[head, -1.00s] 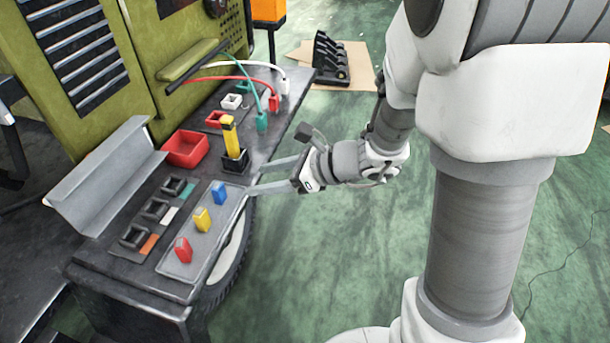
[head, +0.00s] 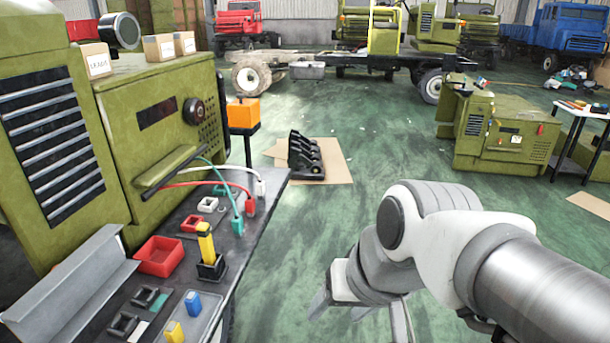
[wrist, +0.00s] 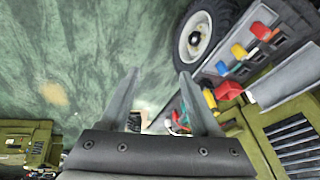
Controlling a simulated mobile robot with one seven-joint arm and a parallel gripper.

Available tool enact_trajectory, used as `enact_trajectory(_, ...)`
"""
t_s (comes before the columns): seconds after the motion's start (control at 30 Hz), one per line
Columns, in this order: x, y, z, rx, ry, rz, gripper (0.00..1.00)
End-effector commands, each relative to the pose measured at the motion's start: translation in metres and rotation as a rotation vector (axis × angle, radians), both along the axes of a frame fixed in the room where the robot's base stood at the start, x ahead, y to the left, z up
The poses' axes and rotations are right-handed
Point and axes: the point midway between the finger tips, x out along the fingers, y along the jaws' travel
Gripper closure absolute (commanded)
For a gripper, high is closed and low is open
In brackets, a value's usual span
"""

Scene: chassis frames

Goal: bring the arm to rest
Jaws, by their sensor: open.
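My arm (head: 440,235) is bent in front of my body at the lower right of the head view. My gripper (wrist: 158,74) is open and empty in the wrist view, with its two fingers spread apart. In the head view it hangs low over the green floor, to the right of the bench (head: 262,218) and apart from it. Part of the gripper is hidden by the wrist and the frame edge there.
The bench carries a red bin (head: 160,256), a yellow-handled item (head: 205,240) in a black holder, cables and coloured blocks. A black rack (head: 306,155) stands on cardboard on the floor. Open floor (head: 390,150) lies beyond my arm. A tyre (wrist: 205,35) is near the bench.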

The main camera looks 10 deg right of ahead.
Motion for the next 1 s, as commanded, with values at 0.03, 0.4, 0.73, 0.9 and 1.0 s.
enact_trajectory(0.03, -0.002, -0.009, 0.007, -0.064, -0.043, 0.028, 0.36)
enact_trajectory(0.4, -0.005, -0.028, 0.017, -0.201, -0.109, 0.085, 0.36)
enact_trajectory(0.73, -0.005, -0.028, 0.036, -0.198, -0.108, 0.083, 0.36)
enact_trajectory(0.9, -0.005, -0.028, 0.073, -0.198, -0.108, 0.083, 0.36)
enact_trajectory(1.0, -0.005, -0.027, 0.1, -0.197, -0.108, 0.084, 0.36)
